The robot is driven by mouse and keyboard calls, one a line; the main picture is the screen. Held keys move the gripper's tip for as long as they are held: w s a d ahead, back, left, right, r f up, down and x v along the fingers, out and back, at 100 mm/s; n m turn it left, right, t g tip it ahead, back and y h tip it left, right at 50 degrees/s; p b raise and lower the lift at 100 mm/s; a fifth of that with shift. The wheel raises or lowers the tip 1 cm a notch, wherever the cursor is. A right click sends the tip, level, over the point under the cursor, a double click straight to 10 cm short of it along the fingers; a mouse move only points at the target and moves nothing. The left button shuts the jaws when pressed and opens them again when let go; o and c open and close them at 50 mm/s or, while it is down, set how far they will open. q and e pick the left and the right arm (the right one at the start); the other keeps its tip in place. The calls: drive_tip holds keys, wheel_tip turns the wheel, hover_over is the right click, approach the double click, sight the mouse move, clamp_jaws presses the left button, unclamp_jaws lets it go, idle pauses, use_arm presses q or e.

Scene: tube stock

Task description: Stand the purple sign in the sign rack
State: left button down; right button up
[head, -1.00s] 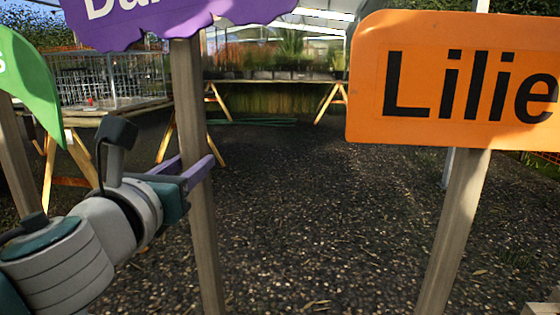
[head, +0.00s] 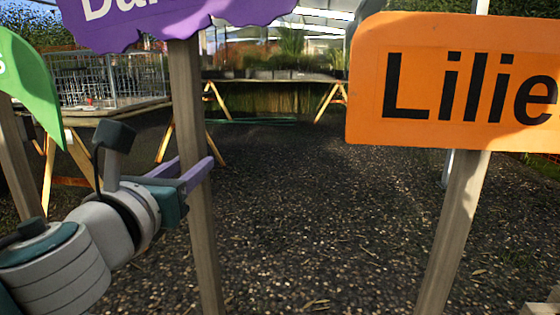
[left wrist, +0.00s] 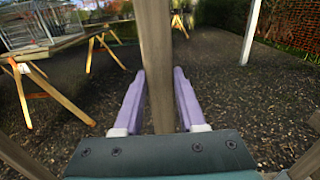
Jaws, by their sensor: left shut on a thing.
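The purple sign (head: 180,22) has a scalloped edge and a wooden post (head: 196,180); its top is cut off by the head view's upper edge. My left gripper (head: 198,172) is shut on the post, below the purple board. In the left wrist view the post (left wrist: 157,70) stands upright between the two purple fingers (left wrist: 158,90). The post's lower end is out of the head view. No sign rack can be clearly made out; a bit of pale wood (head: 541,308) shows at the bottom right corner. My right gripper is not in view.
An orange sign (head: 455,85) lettered "Lilie" stands on a post at the right. A green sign (head: 28,85) is at the left edge. A trestle table (head: 275,85) and a wire-crate bench (head: 110,105) are behind. Open gravel lies between.

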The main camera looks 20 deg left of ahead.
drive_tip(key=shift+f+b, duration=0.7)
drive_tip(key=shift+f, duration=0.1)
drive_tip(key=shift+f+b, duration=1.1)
drive_tip(key=shift+b, duration=0.15)
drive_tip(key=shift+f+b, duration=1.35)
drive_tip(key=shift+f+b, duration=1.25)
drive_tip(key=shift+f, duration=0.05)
